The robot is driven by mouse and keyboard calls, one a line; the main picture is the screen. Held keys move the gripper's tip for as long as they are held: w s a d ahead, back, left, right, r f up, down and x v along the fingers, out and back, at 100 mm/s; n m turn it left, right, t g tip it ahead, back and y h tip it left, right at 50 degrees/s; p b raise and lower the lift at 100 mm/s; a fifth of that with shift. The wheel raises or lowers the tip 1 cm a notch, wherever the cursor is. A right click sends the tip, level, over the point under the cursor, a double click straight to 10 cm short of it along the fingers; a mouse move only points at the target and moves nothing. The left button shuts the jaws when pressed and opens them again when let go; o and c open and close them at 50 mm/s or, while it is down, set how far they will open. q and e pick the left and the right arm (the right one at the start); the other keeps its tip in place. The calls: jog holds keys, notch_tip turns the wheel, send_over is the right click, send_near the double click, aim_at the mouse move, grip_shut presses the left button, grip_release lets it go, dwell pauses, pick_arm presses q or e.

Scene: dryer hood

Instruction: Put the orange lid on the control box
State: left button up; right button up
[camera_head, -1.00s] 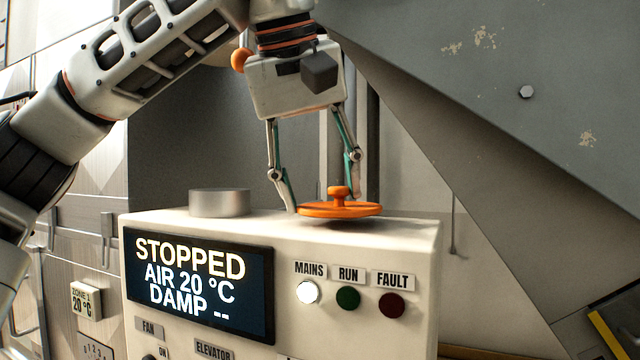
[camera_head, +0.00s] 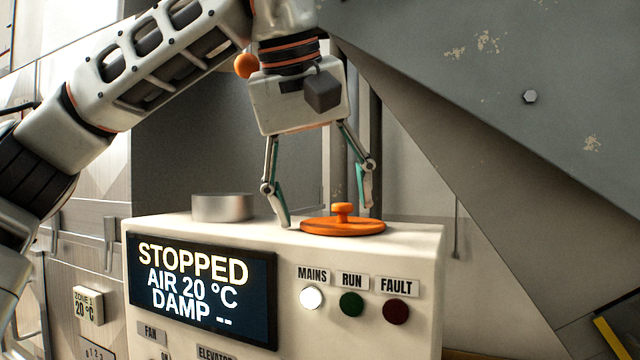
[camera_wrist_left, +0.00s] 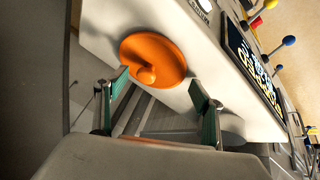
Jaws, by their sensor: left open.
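The orange lid (camera_head: 343,227), a round disc with a knob, lies flat on top of the cream control box (camera_head: 420,250), near its front edge. It also shows in the left wrist view (camera_wrist_left: 153,60), beyond the fingertips. My left gripper (camera_head: 325,212) is open and empty, its fingers pointing down just above the box top, behind the lid. In the left wrist view the two green-padded fingers (camera_wrist_left: 160,85) are spread apart with the lid's knob ahead between them. My right gripper does not show.
A short grey metal cylinder (camera_head: 223,207) stands on the box top, left of the lid. The box front has a display (camera_head: 200,290) reading STOPPED and several lamps. A sloping grey panel (camera_head: 500,90) fills the upper right.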

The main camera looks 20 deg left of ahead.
pick_arm(q)
jog(key=shift+r, duration=0.3)
jog(key=v, duration=1.2)
jog(key=shift+r, duration=0.3)
jog(key=shift+f, duration=0.1)
